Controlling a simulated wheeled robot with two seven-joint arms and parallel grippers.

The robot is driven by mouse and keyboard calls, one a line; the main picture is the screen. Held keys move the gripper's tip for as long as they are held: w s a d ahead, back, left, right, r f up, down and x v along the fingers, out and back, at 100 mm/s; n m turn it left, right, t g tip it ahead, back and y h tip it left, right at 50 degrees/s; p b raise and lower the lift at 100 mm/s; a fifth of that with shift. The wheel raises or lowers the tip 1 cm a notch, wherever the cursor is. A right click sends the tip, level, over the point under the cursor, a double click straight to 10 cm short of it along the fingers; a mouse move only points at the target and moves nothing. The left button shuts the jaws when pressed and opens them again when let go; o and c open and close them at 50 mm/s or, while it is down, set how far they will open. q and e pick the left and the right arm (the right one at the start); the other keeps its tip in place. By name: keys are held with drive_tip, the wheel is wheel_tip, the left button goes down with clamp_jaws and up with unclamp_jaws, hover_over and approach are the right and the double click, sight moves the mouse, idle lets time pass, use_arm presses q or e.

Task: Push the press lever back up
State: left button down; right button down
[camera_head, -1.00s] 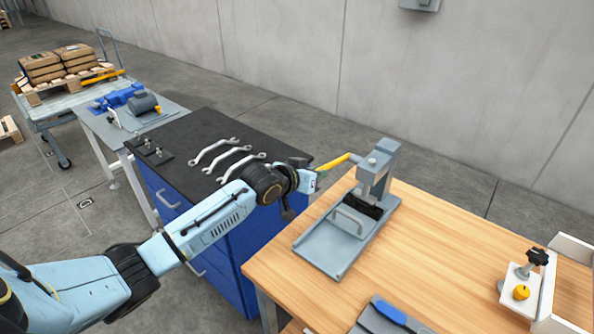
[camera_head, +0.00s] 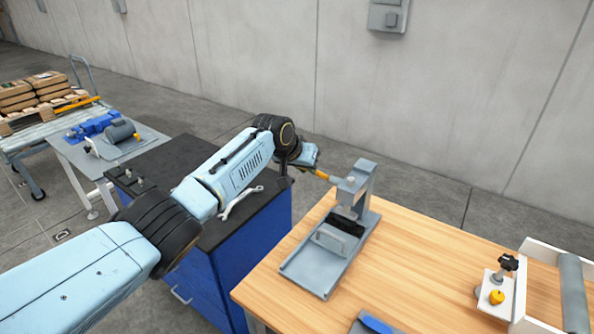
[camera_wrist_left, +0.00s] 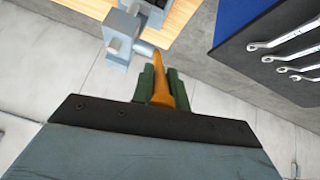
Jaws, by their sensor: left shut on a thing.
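The grey press (camera_head: 366,180) stands on its flat base plate at the far left corner of the wooden bench. Its lever (camera_head: 324,176) has a yellow-orange handle that sticks out left from the press head and rises slightly towards my gripper. My left gripper (camera_head: 314,171) is at the lever's outer end, shut on the handle. In the left wrist view, the two dark green fingers (camera_wrist_left: 158,82) lie on either side of the orange lever handle (camera_wrist_left: 163,92), and the press head (camera_wrist_left: 122,34) is just beyond. The handle's outer end is partly hidden. My right gripper is out of view.
A blue cabinet (camera_head: 262,226) with a dark top stands left of the wooden bench (camera_head: 408,270), under my left arm. Wrenches (camera_wrist_left: 285,38) lie on the cabinet. A white fixture with a yellow knob (camera_head: 497,297) stands at the bench's right.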

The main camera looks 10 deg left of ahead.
use_arm(q)
drive_tip(key=shift+w+d+r, duration=0.1)
drive_tip(key=shift+w+r, duration=0.05)
drive_tip(key=shift+r, duration=0.15)
drive_tip(key=c, duration=1.4)
unclamp_jaws()
drive_tip(key=shift+f, duration=0.1)
drive_tip(key=shift+s+r, duration=0.25)
drive_tip(key=shift+r, duration=0.3)
drive_tip(key=v, duration=1.2)
drive_tip(key=shift+r, duration=0.1)
